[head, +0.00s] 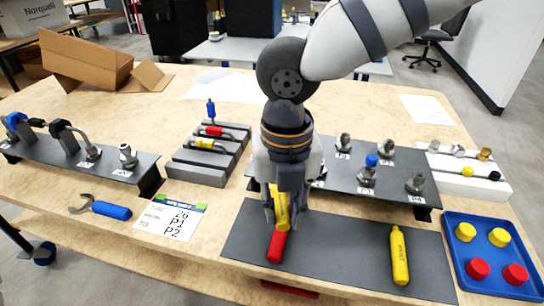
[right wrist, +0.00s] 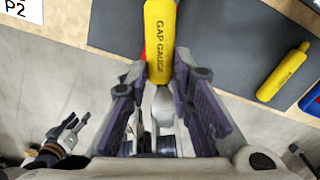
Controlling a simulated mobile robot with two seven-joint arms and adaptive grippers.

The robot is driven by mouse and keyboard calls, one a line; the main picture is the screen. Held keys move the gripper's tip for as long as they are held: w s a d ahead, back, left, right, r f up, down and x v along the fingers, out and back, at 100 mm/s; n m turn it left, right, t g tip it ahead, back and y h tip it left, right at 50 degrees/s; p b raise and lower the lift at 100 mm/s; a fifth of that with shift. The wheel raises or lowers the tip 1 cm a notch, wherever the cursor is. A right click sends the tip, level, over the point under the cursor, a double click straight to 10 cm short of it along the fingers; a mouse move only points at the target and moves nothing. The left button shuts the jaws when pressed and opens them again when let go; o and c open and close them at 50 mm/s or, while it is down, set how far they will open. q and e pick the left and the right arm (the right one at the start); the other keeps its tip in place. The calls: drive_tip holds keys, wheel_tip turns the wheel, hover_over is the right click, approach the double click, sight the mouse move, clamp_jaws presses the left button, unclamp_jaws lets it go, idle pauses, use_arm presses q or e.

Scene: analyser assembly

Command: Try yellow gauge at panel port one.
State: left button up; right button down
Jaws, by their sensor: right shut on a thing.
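My right gripper (head: 281,212) is shut on a yellow gap gauge (right wrist: 159,45), lettered GAP GAUGE, over the dark front mat (head: 330,255). A red gauge (head: 277,247) shows just below the held one, on the mat. A second yellow gauge (head: 399,255) lies farther right on the mat. The dark port panel (head: 395,192) stands behind, with metal fittings such as one near its front right (head: 415,184) and a blue-capped one (head: 367,172). My right arm hides the panel's left part, and I cannot make out port one. My left gripper (right wrist: 70,132) shows in the wrist view, fingers apart and empty.
A blue tray (head: 490,292) with red and yellow caps is at the right. A white block with fittings (head: 462,180) stands behind it. A grey rack (head: 195,174), another fitting panel (head: 55,152), a blue-handled tool (head: 110,210) and a card (head: 170,217) are left.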

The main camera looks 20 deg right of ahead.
wheel_tip(320, 180, up, 10)
idle(0.4)
